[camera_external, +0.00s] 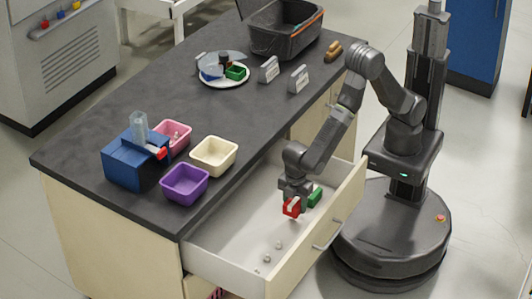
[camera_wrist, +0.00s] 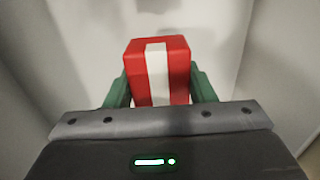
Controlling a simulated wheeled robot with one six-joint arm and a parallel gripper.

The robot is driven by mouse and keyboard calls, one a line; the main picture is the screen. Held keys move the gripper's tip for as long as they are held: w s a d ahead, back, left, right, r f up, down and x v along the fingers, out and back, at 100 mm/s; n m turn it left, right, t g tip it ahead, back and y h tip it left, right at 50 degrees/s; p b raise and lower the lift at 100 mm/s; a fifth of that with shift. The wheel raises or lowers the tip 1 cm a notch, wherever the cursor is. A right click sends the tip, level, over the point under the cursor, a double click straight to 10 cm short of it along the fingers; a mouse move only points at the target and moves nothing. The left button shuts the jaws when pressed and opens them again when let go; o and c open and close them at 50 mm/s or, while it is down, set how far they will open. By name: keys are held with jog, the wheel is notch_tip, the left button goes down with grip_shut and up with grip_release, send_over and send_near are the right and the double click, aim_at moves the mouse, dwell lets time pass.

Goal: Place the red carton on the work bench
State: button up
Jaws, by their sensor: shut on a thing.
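The red carton (camera_external: 291,207) with a white stripe is between the fingers of my gripper (camera_external: 293,198), inside or just above the open drawer. In the wrist view the carton (camera_wrist: 175,62) sits between the two green fingers of my gripper (camera_wrist: 160,88), which are shut on its sides. The carton's lower part is hidden behind the gripper body there. The work bench (camera_external: 100,205) has a dark top and stands to the left of my arm, above the drawer. Whether the carton touches the drawer floor, I cannot tell.
On the bench stand a purple bin (camera_external: 184,187), a cream bin (camera_external: 214,158), a pink bin (camera_external: 180,130), a blue box (camera_external: 125,170), a plate (camera_external: 240,82) and a black crate (camera_external: 280,42). The bench's middle is clear.

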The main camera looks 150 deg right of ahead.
aim_at(294, 221)
jog(key=shift+f, duration=2.2)
jog(key=shift+f+b, duration=0.35)
jog(key=shift+b, duration=0.05)
jog(key=o, duration=1)
jog(key=shift+r, duration=0.1)
jog(key=shift+r+p, duration=0.1)
jog(key=shift+p, duration=0.25)
jog(key=r, duration=0.8)
jog(key=w+r+p, duration=0.1)
jog(key=r, duration=0.3)
jog(key=shift+d+r, duration=0.3)
jog(key=shift+r, duration=0.05)
jog(key=shift+o, duration=0.3)
jog(key=shift+r, duration=0.5)
